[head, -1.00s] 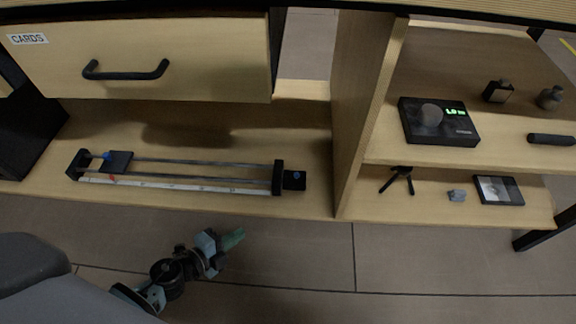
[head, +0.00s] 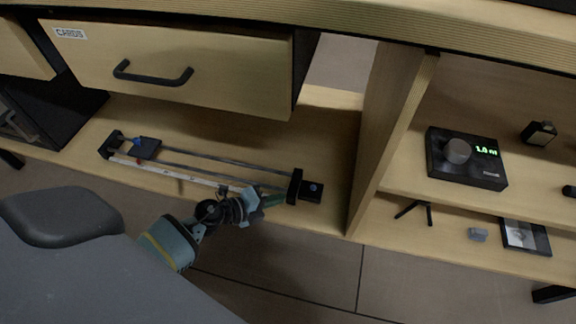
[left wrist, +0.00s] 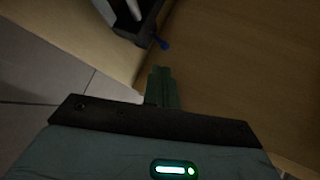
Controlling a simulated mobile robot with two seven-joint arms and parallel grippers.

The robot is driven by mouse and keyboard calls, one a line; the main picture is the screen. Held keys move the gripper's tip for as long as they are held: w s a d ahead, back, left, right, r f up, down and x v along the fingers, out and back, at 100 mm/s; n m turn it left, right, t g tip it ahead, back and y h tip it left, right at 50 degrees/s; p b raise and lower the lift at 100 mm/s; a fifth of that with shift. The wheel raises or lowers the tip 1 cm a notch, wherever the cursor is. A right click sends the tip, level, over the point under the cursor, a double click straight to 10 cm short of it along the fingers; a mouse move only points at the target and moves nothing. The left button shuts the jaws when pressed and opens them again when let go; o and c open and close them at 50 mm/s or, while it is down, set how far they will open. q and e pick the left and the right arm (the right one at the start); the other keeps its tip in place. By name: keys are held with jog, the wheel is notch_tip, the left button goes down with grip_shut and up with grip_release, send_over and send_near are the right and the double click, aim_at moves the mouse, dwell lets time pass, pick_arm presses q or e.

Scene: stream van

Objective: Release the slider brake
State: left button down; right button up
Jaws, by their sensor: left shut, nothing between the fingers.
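The slider (head: 215,167) lies on the lower shelf under the drawer. It has two dark rails, a pale scale strip and black end blocks. A dark carriage (head: 147,148) with a blue knob (head: 137,141) sits near its left end. A dark plate (head: 311,191) with a small blue spot is at its right end. My left gripper (head: 278,199) is at the slider's front right, pointing at the right end block; contact is unclear. Its fingers (left wrist: 163,86) are shut and empty. Ahead of them, the left wrist view shows a small blue part (left wrist: 162,43) beside a black piece.
The CARDS drawer (head: 175,62) overhangs the slider. An upright wooden panel (head: 391,135) stands to its right. Beyond it are a black device with a lit display (head: 466,158), a small tripod (head: 416,211), a grey block (head: 478,234) and a framed picture (head: 525,236). Floor is open in front.

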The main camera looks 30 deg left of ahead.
aim_at(313, 189)
pick_arm(q)
jog(key=b+x, duration=0.3)
jog(key=x, duration=0.5)
jog(key=shift+d+f, duration=0.1)
jog(key=shift+f, duration=0.05)
jog(key=shift+w+d+f+b, duration=0.1)
jog(key=shift+w+d+b, duration=0.25)
jog(key=shift+w, duration=0.1)
jog(key=shift+a, duration=0.1)
